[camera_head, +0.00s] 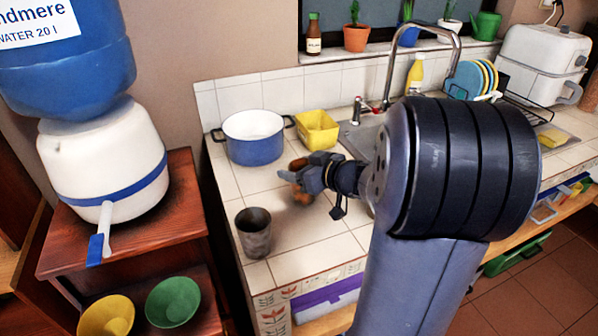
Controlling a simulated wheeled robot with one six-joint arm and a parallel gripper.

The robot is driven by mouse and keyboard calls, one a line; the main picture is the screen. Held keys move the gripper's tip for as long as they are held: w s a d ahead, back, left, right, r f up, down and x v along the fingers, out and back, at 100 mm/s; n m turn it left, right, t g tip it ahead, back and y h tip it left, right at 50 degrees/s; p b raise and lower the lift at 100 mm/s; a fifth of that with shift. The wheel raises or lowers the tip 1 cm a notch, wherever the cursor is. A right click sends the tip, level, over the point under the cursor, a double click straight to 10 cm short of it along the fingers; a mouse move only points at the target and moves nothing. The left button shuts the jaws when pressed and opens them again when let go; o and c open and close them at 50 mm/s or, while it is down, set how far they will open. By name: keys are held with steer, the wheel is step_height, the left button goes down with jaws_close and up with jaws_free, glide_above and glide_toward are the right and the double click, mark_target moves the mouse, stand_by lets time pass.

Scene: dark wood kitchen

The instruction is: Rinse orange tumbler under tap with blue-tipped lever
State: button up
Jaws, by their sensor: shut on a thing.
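My gripper (294,178) is over the tiled counter, left of the sink, shut on a small orange thing that seems to be the orange tumbler (301,195). The fingers hide much of it, so its tilt cannot be told. The tap with the blue-tipped lever (98,248) juts from the front of the white water dispenser (95,165) at the left. My gripper is well to the right of that tap.
The dispenser stands on a wooden stand (185,215), with yellow and green bowls (173,301) below. A grey cup (254,232), a blue pot (253,137) and a yellow tub (316,130) stand near my gripper. A sink tap (397,55) rises behind my arm.

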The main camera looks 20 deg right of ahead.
steer(key=shift+f, duration=0.45)
steer(key=shift+f+b, duration=0.2)
steer(key=shift+b, duration=0.1)
steer(key=o, duration=1)
steer(key=shift+c, duration=0.2)
steer(key=shift+r, duration=0.2)
steer(key=shift+r+p, duration=0.15)
steer(key=shift+p, duration=0.35)
steer(key=b+v, duration=0.1)
steer(key=v, duration=1.1)
